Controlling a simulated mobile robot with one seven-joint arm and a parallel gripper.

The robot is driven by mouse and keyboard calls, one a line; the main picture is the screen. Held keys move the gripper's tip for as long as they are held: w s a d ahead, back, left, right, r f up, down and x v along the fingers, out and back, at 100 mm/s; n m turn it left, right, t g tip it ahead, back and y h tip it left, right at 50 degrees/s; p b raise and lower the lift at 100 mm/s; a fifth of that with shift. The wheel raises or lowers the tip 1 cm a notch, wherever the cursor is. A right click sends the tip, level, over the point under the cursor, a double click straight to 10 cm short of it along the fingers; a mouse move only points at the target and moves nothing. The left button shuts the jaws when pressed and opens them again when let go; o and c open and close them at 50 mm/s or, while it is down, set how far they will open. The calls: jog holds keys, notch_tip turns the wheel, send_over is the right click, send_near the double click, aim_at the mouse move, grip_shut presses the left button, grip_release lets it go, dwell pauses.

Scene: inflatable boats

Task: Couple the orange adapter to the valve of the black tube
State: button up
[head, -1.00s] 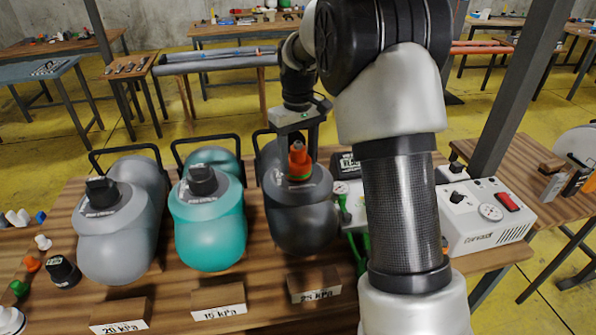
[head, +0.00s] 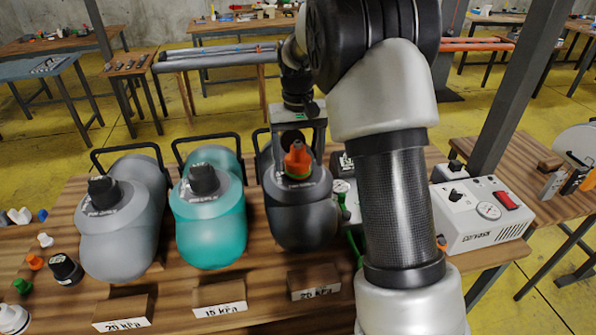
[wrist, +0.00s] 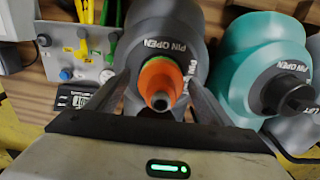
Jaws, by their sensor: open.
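The black tube (head: 300,218) stands on the wooden table, the rightmost of three tubes. The orange adapter (head: 298,158) sits upright at the top of the black tube, over its valve, with a green ring at its base. In the wrist view the adapter (wrist: 160,84) points toward the camera, with the "PIN OPEN" lettering beside it on the black tube (wrist: 172,25). My gripper (head: 299,145) is open around and behind the adapter. In the wrist view its fingers (wrist: 160,95) stand apart on both sides of the adapter. The valve itself is hidden under the adapter.
A teal tube (head: 208,225) and a grey tube (head: 120,235) stand to the left, each with a black cap. A white pump box (head: 485,215) stands right. Loose caps and a black adapter (head: 66,268) lie at the far left.

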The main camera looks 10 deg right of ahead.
notch_tip(320, 180, up, 18)
jog(key=p, duration=0.1)
jog(key=shift+f, duration=0.25)
